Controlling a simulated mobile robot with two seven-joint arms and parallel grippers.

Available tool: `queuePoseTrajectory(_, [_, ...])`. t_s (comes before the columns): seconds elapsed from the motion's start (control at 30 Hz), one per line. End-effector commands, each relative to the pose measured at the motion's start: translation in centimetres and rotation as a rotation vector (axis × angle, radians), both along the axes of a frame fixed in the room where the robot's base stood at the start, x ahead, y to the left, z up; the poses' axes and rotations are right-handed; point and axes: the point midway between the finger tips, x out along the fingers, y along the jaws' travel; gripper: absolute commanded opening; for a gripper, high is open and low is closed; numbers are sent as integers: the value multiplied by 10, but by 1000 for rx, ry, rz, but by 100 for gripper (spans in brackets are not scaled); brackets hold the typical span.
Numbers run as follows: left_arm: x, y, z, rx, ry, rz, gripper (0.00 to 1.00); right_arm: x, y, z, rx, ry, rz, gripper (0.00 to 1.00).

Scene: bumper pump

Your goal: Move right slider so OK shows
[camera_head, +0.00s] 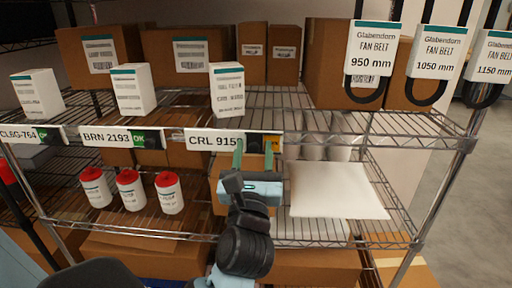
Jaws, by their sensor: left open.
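The BRN 2193 label (106,137) and the CLBG-764 label (17,134) each show a green OK. My right gripper is not in view.
White boxes (227,90) stand on the shelf above the labels. Several red-capped white bottles (130,190) stand on the wire shelf (120,228) below. A flat white package (335,190) lies right of my gripper. Fan belt cards (436,52) hang at upper right.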

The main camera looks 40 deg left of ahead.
Motion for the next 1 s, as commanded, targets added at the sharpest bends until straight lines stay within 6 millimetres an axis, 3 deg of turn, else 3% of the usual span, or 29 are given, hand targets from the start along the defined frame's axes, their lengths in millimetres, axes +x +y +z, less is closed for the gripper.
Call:
queuePoseTrajectory(0.2, [0,0,-1,0,1,0,42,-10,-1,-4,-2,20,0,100])
queuePoseTrajectory(0.53, [0,0,-1,-1,1,0,0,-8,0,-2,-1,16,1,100])
queuePoseTrajectory(1.0, [5,-8,-1,-2,1,-2,0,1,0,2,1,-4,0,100])
